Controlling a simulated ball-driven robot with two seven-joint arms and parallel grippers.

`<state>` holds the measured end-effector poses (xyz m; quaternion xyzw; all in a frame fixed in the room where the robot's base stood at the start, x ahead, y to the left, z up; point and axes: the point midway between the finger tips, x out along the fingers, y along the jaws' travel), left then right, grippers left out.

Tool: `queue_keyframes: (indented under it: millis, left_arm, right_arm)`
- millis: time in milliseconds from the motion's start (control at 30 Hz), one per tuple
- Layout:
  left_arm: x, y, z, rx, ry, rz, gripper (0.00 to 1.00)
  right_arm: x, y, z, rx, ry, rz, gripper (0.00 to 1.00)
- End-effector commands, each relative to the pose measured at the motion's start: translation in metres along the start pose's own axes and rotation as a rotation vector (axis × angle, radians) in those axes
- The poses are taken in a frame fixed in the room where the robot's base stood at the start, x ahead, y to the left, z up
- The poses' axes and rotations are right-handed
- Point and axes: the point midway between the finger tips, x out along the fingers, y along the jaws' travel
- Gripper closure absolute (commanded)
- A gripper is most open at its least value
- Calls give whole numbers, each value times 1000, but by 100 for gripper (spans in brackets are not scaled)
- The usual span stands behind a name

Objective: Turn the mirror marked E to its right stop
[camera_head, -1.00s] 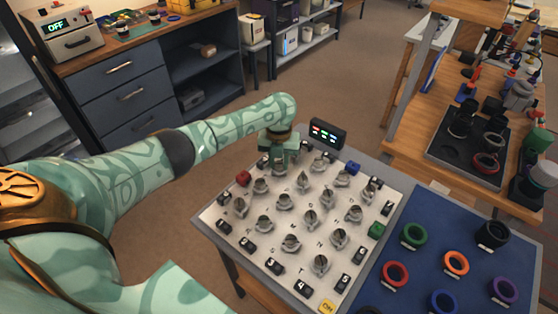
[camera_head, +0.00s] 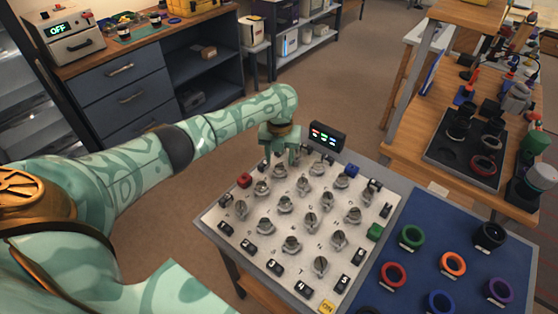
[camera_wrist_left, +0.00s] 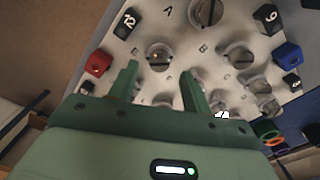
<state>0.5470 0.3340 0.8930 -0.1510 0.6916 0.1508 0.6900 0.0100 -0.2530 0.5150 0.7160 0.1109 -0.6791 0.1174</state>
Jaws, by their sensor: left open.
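The white board (camera_head: 228,222) carries several round mirror mounts with small letters. I cannot read an E with certainty, so I cannot tell which mirror is marked E. My left gripper (camera_head: 281,153) is open and empty over the far left part of the board; it also shows in the left wrist view (camera_wrist_left: 160,82). In that view a mirror (camera_wrist_left: 158,56) with a small amber dot appears just beyond and between the fingertips. Letters A (camera_wrist_left: 168,11) and B (camera_wrist_left: 203,48) are readable near it. Other mirrors behind the fingers are partly hidden. My right gripper is out of view.
A red block (camera_head: 244,180), a blue block (camera_head: 352,170) and a green block (camera_head: 375,232) sit along the board's edges, with black numbered blocks. A small display (camera_head: 326,136) stands at the far edge. A blue mat (camera_head: 420,272) with coloured rings lies to the right.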

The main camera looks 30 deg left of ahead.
Motion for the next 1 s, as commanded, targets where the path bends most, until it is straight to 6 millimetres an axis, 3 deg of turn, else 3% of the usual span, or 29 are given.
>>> queue_keyframes:
  millis: [33, 100, 400, 600, 1000]
  left_arm:
    - [-23, 0, 1, 1, -7, -2, 51]
    - [-44, 0, 1, 1, -7, -3, 51]
    - [-110, 0, 0, 1, -3, -1, 51]
    - [-126, 0, 0, 0, -1, 1, 51]
    - [-126, 0, 0, 1, 0, 1, 51]
  right_arm:
    - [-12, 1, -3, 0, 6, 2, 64]
    - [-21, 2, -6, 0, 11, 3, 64]
    - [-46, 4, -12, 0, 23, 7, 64]
    - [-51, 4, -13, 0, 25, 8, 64]
    - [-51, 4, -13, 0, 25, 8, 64]
